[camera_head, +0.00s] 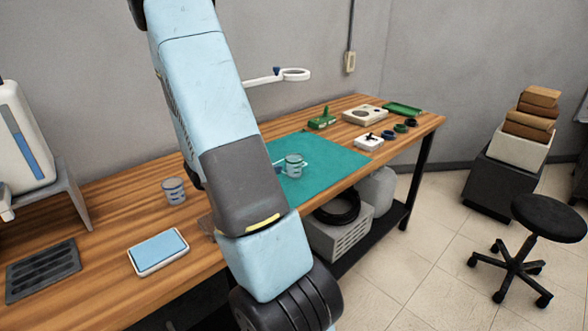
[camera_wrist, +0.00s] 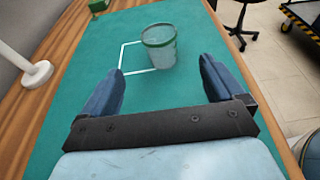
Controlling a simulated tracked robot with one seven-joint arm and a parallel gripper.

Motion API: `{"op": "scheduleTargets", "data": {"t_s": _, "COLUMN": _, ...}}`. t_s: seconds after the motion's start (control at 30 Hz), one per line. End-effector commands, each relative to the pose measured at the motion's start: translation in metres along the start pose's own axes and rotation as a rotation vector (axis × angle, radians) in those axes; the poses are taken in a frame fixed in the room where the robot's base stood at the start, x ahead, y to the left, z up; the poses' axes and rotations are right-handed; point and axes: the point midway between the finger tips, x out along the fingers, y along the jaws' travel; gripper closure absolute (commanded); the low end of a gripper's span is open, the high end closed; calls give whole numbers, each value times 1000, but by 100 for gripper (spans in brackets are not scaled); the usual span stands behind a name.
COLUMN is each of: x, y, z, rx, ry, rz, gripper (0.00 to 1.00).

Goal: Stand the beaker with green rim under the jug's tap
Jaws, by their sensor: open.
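The beaker with green rim (camera_wrist: 160,55) stands upright on the teal mat, over the right part of a white outlined square. It is clear and looks empty; it also shows in the head view (camera_head: 295,167), just right of my arm. My gripper (camera_wrist: 162,70) is open, its two blue fingers apart, with the beaker ahead of and roughly between the fingertips, not gripped. In the head view my arm hides most of the gripper. The jug (camera_head: 18,140), white with a blue level strip, stands on a grey stand (camera_head: 65,180) at the far left. Its tap (camera_head: 6,208) is partly cut off.
A blue-topped pad (camera_head: 158,251) and a dark slotted tray (camera_head: 42,270) lie near the jug.

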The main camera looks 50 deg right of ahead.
Motion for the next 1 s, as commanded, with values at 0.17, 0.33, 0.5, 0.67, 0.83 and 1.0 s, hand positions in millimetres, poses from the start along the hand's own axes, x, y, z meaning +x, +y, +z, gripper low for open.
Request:
{"op": "scheduleTargets", "data": {"t_s": 0.17, "x": 25, "y": -1, "z": 0, "rx": -4, "ry": -2, "rz": -4, "gripper": 5}}
{"op": "scheduleTargets", "data": {"t_s": 0.33, "x": 54, "y": -1, "z": 0, "rx": -4, "ry": -2, "rz": -3, "gripper": 5}}
{"op": "scheduleTargets", "data": {"t_s": 0.5, "x": 77, "y": 0, "z": 1, "rx": -2, "ry": -2, "rz": -2, "gripper": 5}}
{"op": "scheduleTargets", "data": {"t_s": 0.67, "x": 85, "y": 0, "z": 1, "rx": -3, "ry": -1, "rz": -1, "gripper": 5}}
{"op": "scheduleTargets", "data": {"t_s": 0.83, "x": 94, "y": 0, "z": 3, "rx": -1, "ry": -1, "rz": -3, "gripper": 5}}
{"op": "scheduleTargets", "data": {"t_s": 1.0, "x": 115, "y": 0, "z": 9, "rx": 0, "ry": -2, "rz": -5, "gripper": 5}}
